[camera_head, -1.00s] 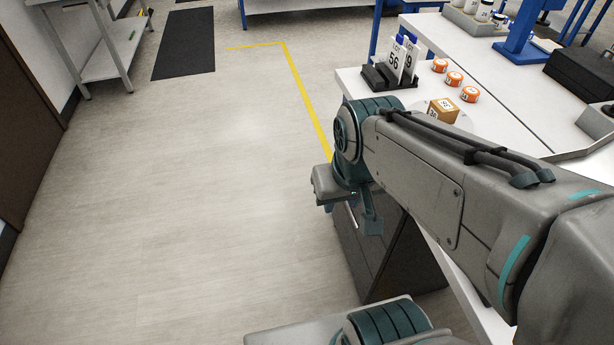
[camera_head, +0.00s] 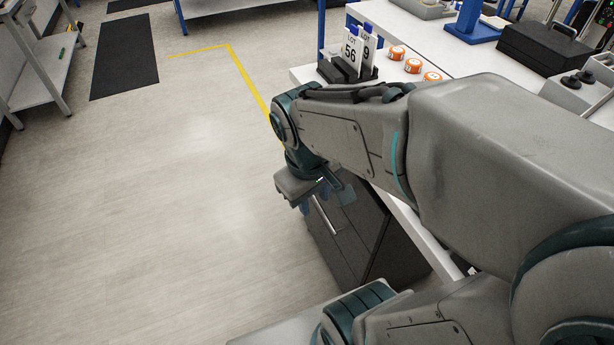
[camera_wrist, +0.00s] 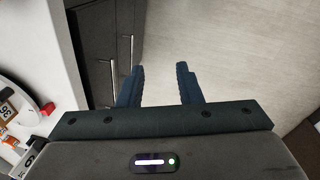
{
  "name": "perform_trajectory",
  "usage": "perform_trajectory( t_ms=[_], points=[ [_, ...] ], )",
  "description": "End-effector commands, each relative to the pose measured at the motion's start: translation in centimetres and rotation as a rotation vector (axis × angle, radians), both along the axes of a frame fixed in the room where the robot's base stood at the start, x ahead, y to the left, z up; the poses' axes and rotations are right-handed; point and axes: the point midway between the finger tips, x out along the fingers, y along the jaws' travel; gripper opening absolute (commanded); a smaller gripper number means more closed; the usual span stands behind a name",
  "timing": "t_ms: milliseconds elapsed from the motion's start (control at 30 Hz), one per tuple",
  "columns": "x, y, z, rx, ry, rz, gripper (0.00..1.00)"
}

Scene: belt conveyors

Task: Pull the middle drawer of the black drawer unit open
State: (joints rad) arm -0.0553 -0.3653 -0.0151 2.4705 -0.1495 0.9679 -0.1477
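The black drawer unit (camera_head: 375,240) stands under the white worktop, right of and below my gripper in the head view. One silvery bar handle (camera_head: 326,214) shows on its front. In the wrist view the drawer unit (camera_wrist: 95,45) is at the upper left, with two bar handles, a nearer one (camera_wrist: 113,73) and a farther one (camera_wrist: 131,48). The visible drawer fronts look flush. My gripper (camera_wrist: 159,84) is open and empty, its left finger close to the handles, with no clear contact. In the head view my wrist partly hides the unit and my gripper (camera_head: 325,198).
The white worktop (camera_head: 310,75) overhangs the unit and carries a card holder (camera_head: 345,68), orange-topped round pieces (camera_head: 413,66) and a black case (camera_head: 545,48). The grey floor (camera_head: 150,230) left of the unit is clear. A shelf trolley (camera_head: 40,70) stands far left.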

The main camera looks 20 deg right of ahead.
Motion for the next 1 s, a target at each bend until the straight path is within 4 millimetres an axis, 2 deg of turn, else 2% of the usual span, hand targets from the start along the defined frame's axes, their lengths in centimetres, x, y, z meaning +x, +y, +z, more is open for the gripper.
perform_trajectory(
  t_ms=[33,100,367,600,800,1000],
  points=[
    [0.3,-0.5,-3.4,-0.050,0.079,0.090,0.32],
    [0.6,-1.4,-6.2,-0.122,0.188,0.228,0.32],
    [2.8,-4.5,-15.3,-0.355,0.613,0.734,0.32],
    [6.3,-6.5,-23.2,-0.530,1.054,1.180,0.32],
    [10.2,-6.8,-30.1,-0.653,1.461,1.508,0.32],
    [14.4,-5.5,-37.6,-0.761,1.913,1.769,0.32]
  ],
)
